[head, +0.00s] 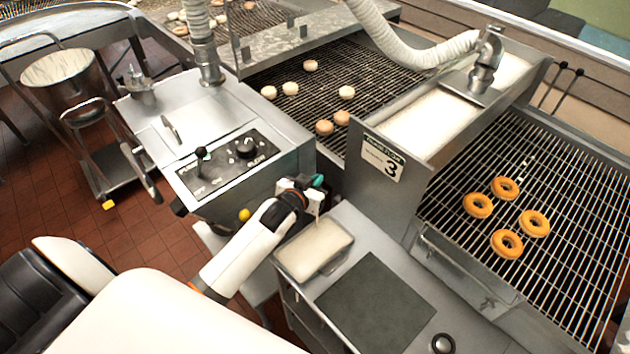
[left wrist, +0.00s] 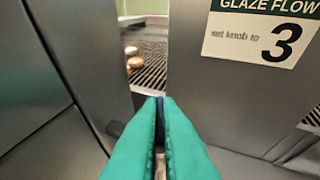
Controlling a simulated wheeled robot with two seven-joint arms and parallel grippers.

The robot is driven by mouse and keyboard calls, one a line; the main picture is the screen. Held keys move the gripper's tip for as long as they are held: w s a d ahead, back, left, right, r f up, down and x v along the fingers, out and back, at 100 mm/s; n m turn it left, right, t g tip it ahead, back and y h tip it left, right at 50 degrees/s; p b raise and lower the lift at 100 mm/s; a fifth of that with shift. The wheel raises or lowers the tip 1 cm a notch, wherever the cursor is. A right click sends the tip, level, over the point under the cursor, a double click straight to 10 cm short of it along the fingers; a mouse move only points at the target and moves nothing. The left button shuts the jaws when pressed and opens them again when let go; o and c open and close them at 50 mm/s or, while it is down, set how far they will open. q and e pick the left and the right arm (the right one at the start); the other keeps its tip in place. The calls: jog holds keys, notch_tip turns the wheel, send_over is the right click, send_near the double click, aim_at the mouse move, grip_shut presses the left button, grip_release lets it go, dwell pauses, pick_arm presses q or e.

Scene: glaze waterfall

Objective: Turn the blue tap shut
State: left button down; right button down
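My left gripper (head: 316,184) reaches the gap between the control cabinet and the panel with the number 3. In the left wrist view its two green fingers (left wrist: 160,125) are nearly together. A narrow dark blue piece shows between their tips, and I take it to be the handle of the blue tap (left wrist: 160,105). The rest of the tap is hidden behind the fingers and in the head view behind the gripper. I cannot tell how far the tap is turned. My right gripper is not in view.
The control cabinet (head: 225,130) carries a black lever (head: 201,153) and a knob (head: 246,148). A sign (head: 383,157) reads "set knob to 3". A pale block (head: 314,248) lies below the gripper. Several glazed doughnuts (head: 506,188) sit on the right rack.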

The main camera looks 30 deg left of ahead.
pick_arm(q)
jog(key=shift+a+m+h, duration=0.2)
jog(key=shift+m+h, duration=1.3)
jog(key=shift+h, duration=0.2)
jog(key=c, duration=1.6)
grip_release()
jog(key=shift+g, duration=0.3)
